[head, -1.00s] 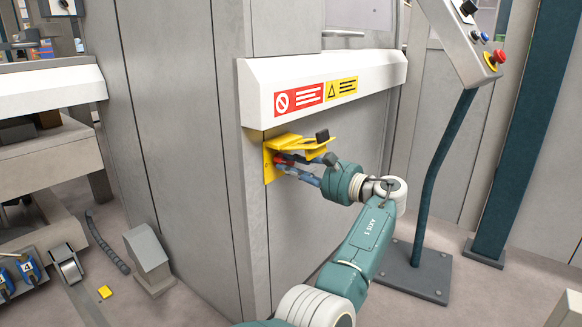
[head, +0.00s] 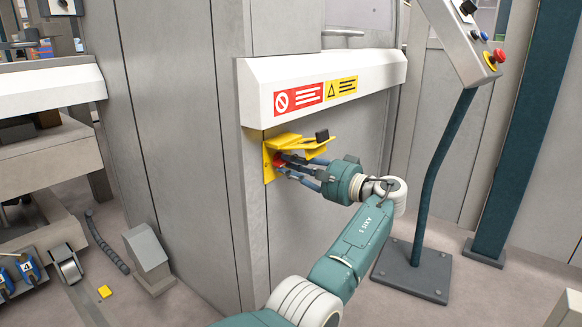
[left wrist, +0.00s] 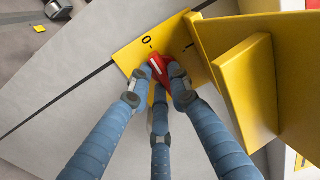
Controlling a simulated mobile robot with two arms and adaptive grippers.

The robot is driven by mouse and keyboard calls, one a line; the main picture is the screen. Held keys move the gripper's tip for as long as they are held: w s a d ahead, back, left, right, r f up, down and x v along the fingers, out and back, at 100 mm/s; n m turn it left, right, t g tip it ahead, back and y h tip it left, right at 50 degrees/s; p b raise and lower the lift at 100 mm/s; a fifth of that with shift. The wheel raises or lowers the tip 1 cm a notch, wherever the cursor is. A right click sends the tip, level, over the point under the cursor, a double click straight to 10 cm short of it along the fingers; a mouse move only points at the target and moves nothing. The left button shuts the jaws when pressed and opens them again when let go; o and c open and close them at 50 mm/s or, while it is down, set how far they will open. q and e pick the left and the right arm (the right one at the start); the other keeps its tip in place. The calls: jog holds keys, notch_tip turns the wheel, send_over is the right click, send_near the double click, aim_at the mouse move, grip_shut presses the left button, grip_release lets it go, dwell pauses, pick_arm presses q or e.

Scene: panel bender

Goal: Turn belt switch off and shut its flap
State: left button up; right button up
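The belt switch is a red handle (left wrist: 158,70) on a yellow plate (left wrist: 135,52) with an "O" mark and a line mark. In the head view the red handle (head: 279,160) is partly hidden by my fingers. The flap (left wrist: 265,75) is at the right in the left wrist view. My left gripper (left wrist: 161,78) has its blue fingers closed in around the red handle, tips against its sides. My right gripper is not in view.
A white ledge (head: 325,84) with red and yellow labels juts out above the switch. A control post (head: 440,165) with a red button (head: 499,56) stands to the right on a dark base. A small grey box (head: 148,255) is on the floor at left.

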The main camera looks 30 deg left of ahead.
pick_arm(q)
jog(key=shift+o, duration=0.7)
jog(key=shift+d, duration=0.1)
jog(key=s+d, duration=0.1)
jog(key=d, duration=1.1)
